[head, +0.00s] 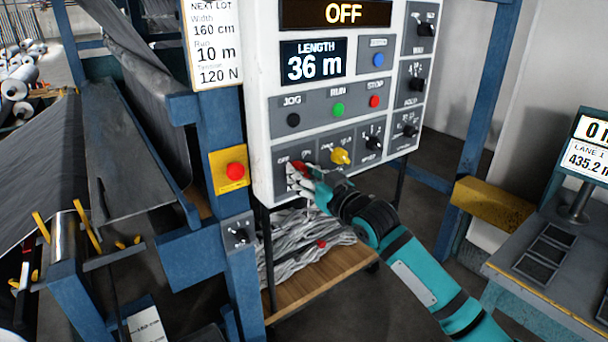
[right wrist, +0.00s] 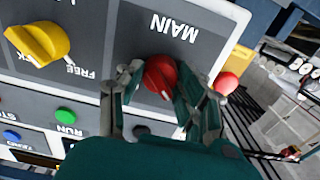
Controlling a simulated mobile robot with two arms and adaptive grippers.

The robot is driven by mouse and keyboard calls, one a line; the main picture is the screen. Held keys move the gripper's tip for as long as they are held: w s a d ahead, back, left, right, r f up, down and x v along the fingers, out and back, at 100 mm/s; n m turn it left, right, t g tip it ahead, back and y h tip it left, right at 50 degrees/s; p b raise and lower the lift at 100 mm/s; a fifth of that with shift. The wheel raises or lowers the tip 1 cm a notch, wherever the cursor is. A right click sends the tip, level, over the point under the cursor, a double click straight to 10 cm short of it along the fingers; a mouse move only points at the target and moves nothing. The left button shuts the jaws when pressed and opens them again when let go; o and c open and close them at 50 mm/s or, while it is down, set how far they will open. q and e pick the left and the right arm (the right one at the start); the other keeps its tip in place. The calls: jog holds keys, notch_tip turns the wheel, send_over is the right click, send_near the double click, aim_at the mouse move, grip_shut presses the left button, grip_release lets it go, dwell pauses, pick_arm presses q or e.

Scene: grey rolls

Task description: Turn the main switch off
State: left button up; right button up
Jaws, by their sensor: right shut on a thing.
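The main switch is a red rotary knob (head: 298,166) at the lower left of the white control panel (head: 262,150). In the right wrist view the red knob (right wrist: 160,74) sits on a grey plate marked MAIN, shown upside down. My right gripper (head: 301,175) is at the panel, its fingers on either side of the knob and shut on it; it also shows in the right wrist view (right wrist: 158,88). The fingers partly cover the knob and its plate, so I cannot tell its exact setting. The display (head: 335,13) at the panel top reads OFF. My left gripper is not in view.
A yellow knob (head: 341,156) is just right of the red one. Black, green (head: 338,109) and red push buttons sit above. A red emergency button (head: 236,171) on a yellow box is to the left. A grey desk (head: 540,290) stands at the right.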

jog(key=shift+f, duration=0.1)
jog(key=o, duration=1.2)
jog(key=shift+c, duration=0.2)
jog(key=v, duration=1.2)
